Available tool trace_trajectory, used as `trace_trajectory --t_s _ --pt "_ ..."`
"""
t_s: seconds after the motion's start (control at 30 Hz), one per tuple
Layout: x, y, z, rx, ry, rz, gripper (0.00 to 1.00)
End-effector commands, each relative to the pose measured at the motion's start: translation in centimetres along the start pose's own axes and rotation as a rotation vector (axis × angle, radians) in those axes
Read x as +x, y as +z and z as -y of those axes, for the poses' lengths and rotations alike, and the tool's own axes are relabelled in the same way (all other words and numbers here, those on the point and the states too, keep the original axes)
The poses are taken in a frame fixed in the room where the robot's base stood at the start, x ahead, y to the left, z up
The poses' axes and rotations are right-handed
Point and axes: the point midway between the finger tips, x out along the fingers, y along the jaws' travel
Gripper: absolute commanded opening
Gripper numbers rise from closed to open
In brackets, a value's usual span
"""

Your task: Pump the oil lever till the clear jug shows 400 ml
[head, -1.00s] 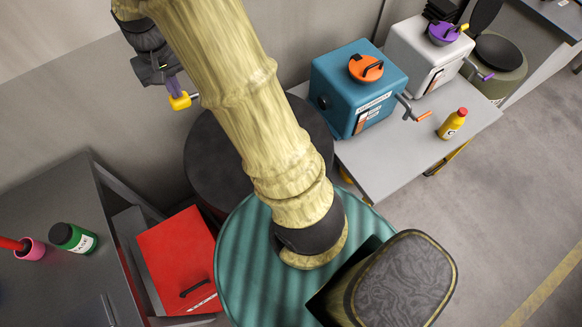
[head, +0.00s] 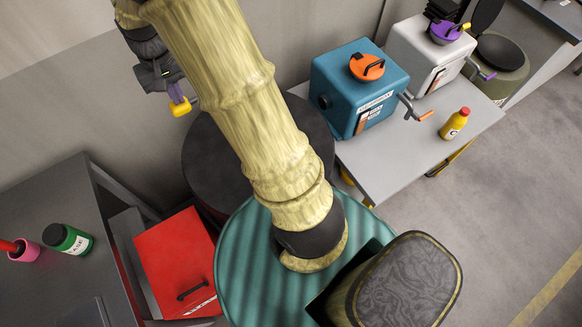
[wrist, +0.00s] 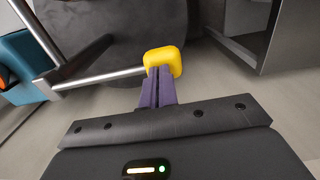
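My gripper (head: 176,93) hangs near the wall at the upper left of the head view, with two purple fingers pointing down. In the wrist view my gripper (wrist: 158,72) has its fingers together with only a thin dark line between them. A yellow knob (wrist: 164,60) is at the fingertips, which overlap its lower edge. The knob is at the end of a silver rod (wrist: 100,77) that runs left to a bent arm. The yellow knob also shows in the head view (head: 181,107), just below the fingers. No clear jug is visible in either view.
A dark round drum (head: 215,165) stands beneath my arm. A blue box (head: 340,75) with a crank, a white box (head: 412,45) and a yellow bottle (head: 454,124) are on a grey table. A red box (head: 175,255) and a green jar (head: 68,239) are at left.

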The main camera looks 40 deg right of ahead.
Motion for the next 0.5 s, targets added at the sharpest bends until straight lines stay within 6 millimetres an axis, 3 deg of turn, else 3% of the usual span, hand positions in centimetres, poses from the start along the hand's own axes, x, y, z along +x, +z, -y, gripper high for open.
trace_trajectory --t_s 0.5 --pt "1.9 0.0 -0.1 0.001 0.001 0.003 0.0"
